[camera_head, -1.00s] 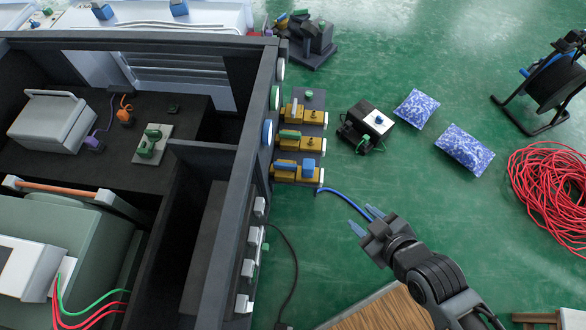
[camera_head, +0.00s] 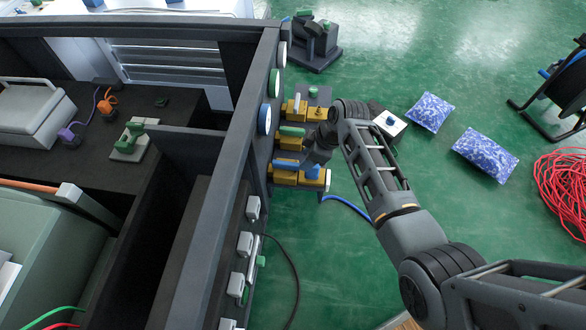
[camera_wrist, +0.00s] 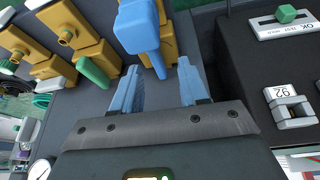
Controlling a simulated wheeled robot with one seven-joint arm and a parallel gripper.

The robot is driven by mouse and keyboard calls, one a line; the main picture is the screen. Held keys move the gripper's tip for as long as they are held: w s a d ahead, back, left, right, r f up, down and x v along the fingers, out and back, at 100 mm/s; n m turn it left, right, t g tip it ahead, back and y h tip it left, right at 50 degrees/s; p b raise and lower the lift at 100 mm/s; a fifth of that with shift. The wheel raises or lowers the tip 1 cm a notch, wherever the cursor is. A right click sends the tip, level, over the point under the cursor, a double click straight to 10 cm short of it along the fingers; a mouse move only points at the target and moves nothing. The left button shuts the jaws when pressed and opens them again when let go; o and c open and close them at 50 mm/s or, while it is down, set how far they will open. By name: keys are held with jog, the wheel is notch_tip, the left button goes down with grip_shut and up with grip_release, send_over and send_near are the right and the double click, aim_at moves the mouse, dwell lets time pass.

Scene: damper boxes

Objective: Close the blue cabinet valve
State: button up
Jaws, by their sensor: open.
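The blue valve handle (camera_wrist: 138,28) shows large at the top of the wrist view, on a yellow valve body (camera_wrist: 167,45). In the head view the blue handle (camera_head: 286,164) is on the lowest valve of the row on the cabinet's (camera_head: 222,150) right side. My gripper (camera_wrist: 171,70) is open, with two blue fingers pointing toward this valve.
A green-handled valve (camera_wrist: 92,72) sits close to the left of the blue one. Round gauges (camera_head: 264,120) line the cabinet edge. A blue hose (camera_head: 347,207) runs out below the valves. Blue-white bags (camera_head: 430,111) and a red cable coil (camera_head: 565,195) lie on the green floor.

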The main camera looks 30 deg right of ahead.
aim_at(292, 163)
jog(key=shift+n+g+y, duration=0.3)
jog(key=shift+n+y, duration=0.1)
jog(key=w+a+f+b, duration=0.1)
jog(key=f, duration=0.1)
jog(key=w+f+b, duration=0.2)
jog(key=w+a+f+b, duration=0.1)
jog(key=f, duration=0.1)
jog(key=shift+w+a+f+b, duration=0.15)
jog(key=shift+a+f+b, duration=0.15)
jog(key=shift+a+b, duration=0.1)
jog(key=shift+c, duration=0.4)
grip_shut()
